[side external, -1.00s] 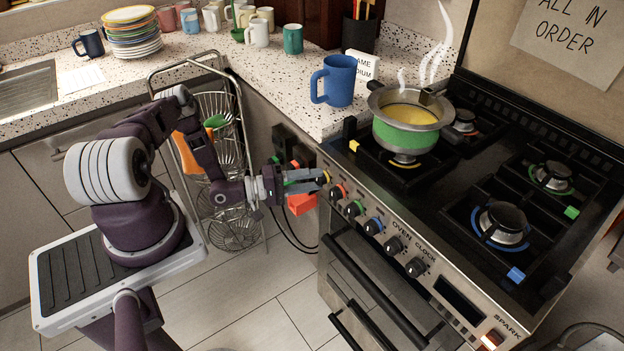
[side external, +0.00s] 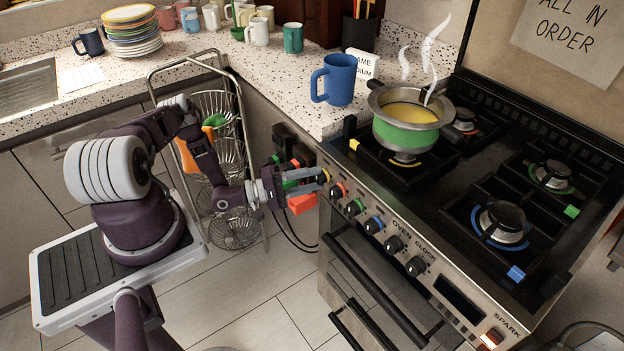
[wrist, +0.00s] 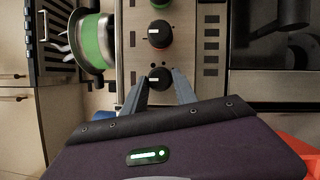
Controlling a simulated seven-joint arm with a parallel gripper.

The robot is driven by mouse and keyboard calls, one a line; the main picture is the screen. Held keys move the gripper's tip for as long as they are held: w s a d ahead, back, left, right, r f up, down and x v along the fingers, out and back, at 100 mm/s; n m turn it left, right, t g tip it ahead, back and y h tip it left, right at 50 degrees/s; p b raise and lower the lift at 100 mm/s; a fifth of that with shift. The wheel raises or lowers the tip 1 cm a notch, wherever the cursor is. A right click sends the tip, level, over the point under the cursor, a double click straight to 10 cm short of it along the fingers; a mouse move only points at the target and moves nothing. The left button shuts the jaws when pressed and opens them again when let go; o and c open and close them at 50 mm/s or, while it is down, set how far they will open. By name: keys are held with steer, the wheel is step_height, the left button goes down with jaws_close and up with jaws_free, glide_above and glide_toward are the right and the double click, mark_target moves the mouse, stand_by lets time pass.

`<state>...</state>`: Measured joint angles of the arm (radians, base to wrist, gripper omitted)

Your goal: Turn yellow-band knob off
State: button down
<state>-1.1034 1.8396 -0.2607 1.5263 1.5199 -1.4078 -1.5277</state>
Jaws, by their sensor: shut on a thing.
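The yellow-band knob (side external: 327,174) is the leftmost knob on the stove's front panel in the side view, mostly hidden by my fingers. My gripper (side external: 322,179) reaches it from the left and is shut on it. In the wrist view the black knob (wrist: 159,76) sits between the two fingertips of my gripper (wrist: 160,82); its band is hard to make out there. A green-banded pot (side external: 406,139) with yellow contents steams on the burner with the yellow mark (side external: 403,162).
The red-band knob (side external: 338,190) is close beside my fingers, with green-band (side external: 355,207) and blue-band (side external: 374,225) knobs further along. A blue mug (side external: 336,80) stands on the counter. A wire rack (side external: 228,190) stands behind my arm. Open floor lies before the oven.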

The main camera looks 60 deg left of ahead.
steer(key=c, duration=1)
jaws_free()
steer(key=shift+o, duration=0.2)
steer(key=v, duration=0.7)
